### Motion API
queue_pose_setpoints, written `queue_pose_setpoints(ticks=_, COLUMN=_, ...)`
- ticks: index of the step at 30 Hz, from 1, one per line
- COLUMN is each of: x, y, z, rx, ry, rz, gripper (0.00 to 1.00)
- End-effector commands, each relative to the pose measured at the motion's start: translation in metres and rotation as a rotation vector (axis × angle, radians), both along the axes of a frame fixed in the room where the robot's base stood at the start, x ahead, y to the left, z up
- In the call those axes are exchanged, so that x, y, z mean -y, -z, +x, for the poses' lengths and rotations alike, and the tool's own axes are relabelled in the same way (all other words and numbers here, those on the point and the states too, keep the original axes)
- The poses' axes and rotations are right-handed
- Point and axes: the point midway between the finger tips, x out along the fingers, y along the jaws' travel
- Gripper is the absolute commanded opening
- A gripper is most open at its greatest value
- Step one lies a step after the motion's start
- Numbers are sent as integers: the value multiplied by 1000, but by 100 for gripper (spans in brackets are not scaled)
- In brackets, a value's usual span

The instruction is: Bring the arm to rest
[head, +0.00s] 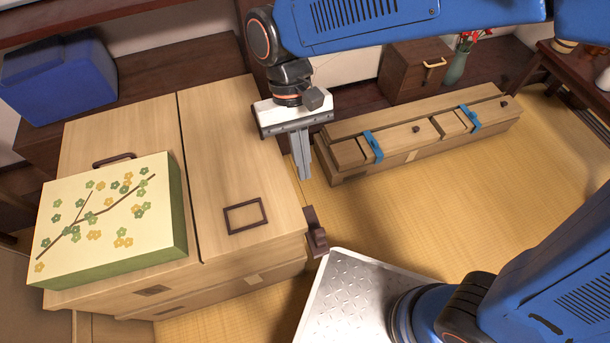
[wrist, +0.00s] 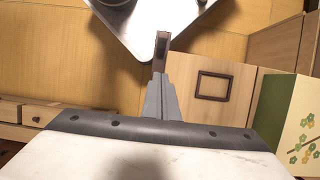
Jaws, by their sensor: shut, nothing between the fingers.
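My gripper (head: 302,155) hangs from the blue arm, fingers pointing down, in the head view. Its two grey fingers are together with nothing between them. It is just right of the light wooden cabinet (head: 218,130), over the gap between that cabinet and the long low wooden box (head: 405,155). In the wrist view the closed fingers (wrist: 161,98) show at the centre, with the dark bracket (wrist: 161,50) on the cabinet's side beyond their tips. I cannot tell how far apart the fingers and the bracket are.
A green box with a flower pattern (head: 110,222) stands on the cabinet's left part. A blue case (head: 58,82) is at the back left. A small brown chest (head: 415,70) and a vase (head: 456,68) stand behind the low box. Tatami floor (head: 500,165) is clear at right.

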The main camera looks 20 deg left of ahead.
Motion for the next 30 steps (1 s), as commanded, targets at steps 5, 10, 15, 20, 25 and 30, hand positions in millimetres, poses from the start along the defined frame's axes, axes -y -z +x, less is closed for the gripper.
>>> queue_pose_setpoints(ticks=5, x=-1, y=-4, z=1, rx=0, ry=0, rz=0, gripper=0)
queue_pose_setpoints(ticks=10, x=-1, y=-3, z=1, rx=0, ry=0, rz=0, gripper=0)
queue_pose_setpoints(ticks=15, x=-1, y=-3, z=1, rx=0, ry=0, rz=0, gripper=0)
queue_pose_setpoints(ticks=20, x=0, y=-4, z=2, rx=0, ry=1, rz=1, gripper=0)
queue_pose_setpoints(ticks=25, x=16, y=-12, z=18, rx=17, ry=33, rz=30, gripper=0)
queue_pose_setpoints(ticks=30, x=58, y=-29, z=53, rx=61, ry=106, rz=92, gripper=0)
